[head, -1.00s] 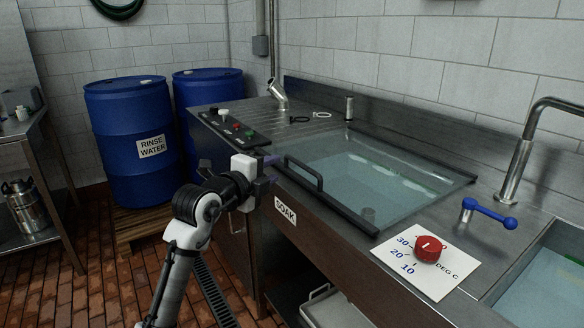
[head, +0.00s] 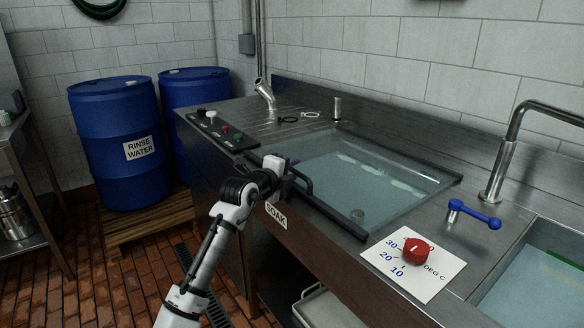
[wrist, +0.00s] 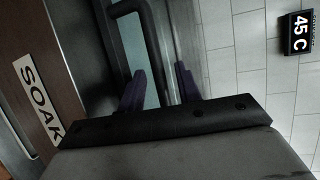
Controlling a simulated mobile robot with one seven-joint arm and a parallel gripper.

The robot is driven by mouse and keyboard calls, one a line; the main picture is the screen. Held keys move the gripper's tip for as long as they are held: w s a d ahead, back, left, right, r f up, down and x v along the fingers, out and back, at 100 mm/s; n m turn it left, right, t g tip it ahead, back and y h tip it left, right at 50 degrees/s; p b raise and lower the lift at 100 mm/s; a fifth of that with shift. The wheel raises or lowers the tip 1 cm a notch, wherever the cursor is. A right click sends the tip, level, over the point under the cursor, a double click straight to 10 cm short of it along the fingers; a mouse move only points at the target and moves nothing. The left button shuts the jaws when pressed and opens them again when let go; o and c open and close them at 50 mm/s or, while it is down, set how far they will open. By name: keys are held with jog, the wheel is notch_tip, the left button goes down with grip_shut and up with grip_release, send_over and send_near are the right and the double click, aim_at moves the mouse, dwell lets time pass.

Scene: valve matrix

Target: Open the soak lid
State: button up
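The soak lid (head: 375,182) is a clear pane with a dark frame, lying closed and flat over the water-filled soak basin. Its dark bar handle (head: 303,181) stands along the front left edge, above the SOAK label (head: 276,216). My gripper (head: 291,165) is at the handle's far left end, partly hidden by my wrist. In the wrist view, the two purple fingers of my gripper (wrist: 160,82) are spread apart. The dark handle (wrist: 152,35) runs between and beyond them; I see no clear contact. The SOAK label (wrist: 38,100) shows at left.
A control panel with knobs (head: 222,130) lies left of the lid. A red temperature dial (head: 416,250), a blue lever valve (head: 475,214) and a tap (head: 503,165) are at right. Blue drums (head: 118,145) stand at back left. A wall display (wrist: 298,33) reads 45 C.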

jog(key=shift+w+d+f, duration=0.1)
jog(key=shift+w+d, duration=0.1)
jog(key=shift+w, duration=0.15)
jog(key=shift+c, duration=0.3)
grip_shut()
